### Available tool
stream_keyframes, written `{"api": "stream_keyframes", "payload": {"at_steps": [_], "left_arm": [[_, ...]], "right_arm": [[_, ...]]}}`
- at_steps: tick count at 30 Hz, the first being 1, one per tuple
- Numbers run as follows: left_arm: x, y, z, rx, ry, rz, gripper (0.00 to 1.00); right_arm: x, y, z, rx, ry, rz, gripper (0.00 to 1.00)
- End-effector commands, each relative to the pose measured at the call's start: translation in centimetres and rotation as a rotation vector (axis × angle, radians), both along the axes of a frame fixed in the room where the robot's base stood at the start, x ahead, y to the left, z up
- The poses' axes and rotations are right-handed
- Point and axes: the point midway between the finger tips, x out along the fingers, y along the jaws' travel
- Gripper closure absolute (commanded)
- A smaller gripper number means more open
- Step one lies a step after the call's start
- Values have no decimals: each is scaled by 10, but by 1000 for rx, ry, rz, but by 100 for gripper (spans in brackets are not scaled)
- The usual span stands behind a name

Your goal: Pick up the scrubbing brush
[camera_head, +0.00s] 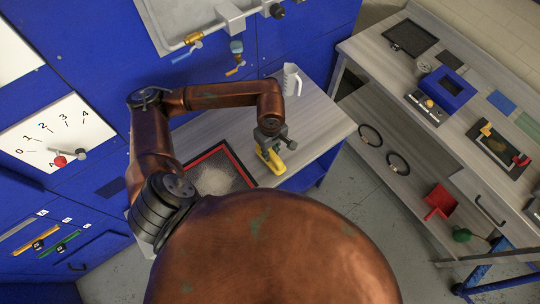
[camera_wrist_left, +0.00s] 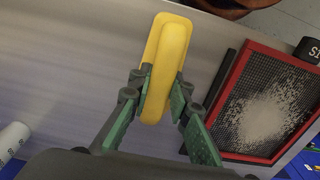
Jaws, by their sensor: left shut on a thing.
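The scrubbing brush (camera_head: 273,163) shows as a yellow, long, rounded block at the right of the red-framed screen in the head view. In the left wrist view the yellow brush (camera_wrist_left: 171,52) points away from the wrist, with its near end between my fingers. My left gripper (camera_head: 266,146) is shut on it, with green finger pads (camera_wrist_left: 161,92) against both sides. Its bristles are hidden. I cannot tell whether the brush touches the grey bench or hangs just above it. My right gripper is not in view.
The red-framed mesh screen (camera_wrist_left: 218,87) with white lint lies beside the brush on the bench (camera_head: 318,122). A white jug (camera_head: 291,80) stands at the back. A second bench (camera_head: 365,60) with tools is at the right, across a floor gap.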

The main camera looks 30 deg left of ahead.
Motion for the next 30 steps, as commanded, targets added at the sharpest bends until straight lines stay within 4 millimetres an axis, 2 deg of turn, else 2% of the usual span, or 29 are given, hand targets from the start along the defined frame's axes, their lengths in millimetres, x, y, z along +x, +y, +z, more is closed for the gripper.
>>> {"api": "stream_keyframes", "payload": {"at_steps": [11,17,26,30], "left_arm": [[1,0,6,-1,-2,-1,100],[2,0,30,1,-6,-1,100],[-29,-43,93,-2,-7,-9,100],[-48,-69,105,-3,-3,-10,100]], "right_arm": [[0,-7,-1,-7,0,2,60],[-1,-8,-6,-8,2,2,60],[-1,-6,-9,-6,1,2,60],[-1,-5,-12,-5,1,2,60]]}}
